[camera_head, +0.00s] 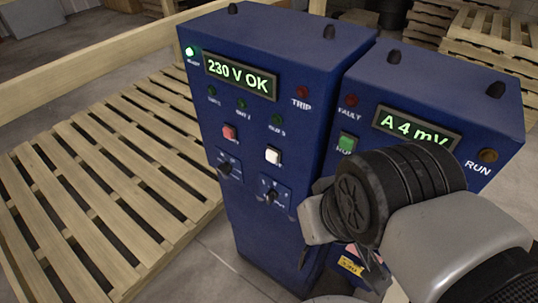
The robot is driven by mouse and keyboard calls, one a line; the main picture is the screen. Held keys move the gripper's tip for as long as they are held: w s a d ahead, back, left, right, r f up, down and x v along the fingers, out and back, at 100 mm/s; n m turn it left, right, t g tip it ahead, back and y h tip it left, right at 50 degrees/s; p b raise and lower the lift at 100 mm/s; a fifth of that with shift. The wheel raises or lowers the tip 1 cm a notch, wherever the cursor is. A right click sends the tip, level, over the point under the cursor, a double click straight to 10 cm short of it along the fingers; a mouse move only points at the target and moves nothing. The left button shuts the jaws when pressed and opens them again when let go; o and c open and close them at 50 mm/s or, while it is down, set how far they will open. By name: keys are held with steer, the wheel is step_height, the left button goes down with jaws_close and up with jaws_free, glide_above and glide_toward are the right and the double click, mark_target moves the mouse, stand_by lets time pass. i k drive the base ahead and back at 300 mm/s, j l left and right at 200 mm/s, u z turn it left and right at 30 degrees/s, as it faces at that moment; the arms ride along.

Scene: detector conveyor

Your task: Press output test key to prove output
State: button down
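Two blue cabinets stand side by side. The left cabinet (275,55) shows "230 V OK" on its display (239,77). It carries a red key (229,132), a white key (273,156) and two dark rotary switches below. Their small labels are too blurred to tell which is the output test key. The right cabinet (440,83) shows "A 4 mV" on its display (416,128), partly covered by my arm, and has a green key (347,143). My gripper (371,268) seems to be in front of the right cabinet's lower part, mostly hidden; its opening is unclear.
A green lamp (190,51) at the left cabinet's top left is lit. The three green lamps below its display, the TRIP lamp (302,92), FAULT lamp (351,101) and RUN lamp (488,156) look dark. A wooden pallet (105,185) lies left; more pallets stand behind right.

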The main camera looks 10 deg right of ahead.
mark_target(271, 156)
steer(key=k+j+z, duration=0.25)
steer(key=j, duration=0.25)
steer(key=k+j+z, duration=0.25)
steer(key=k+j, duration=0.15)
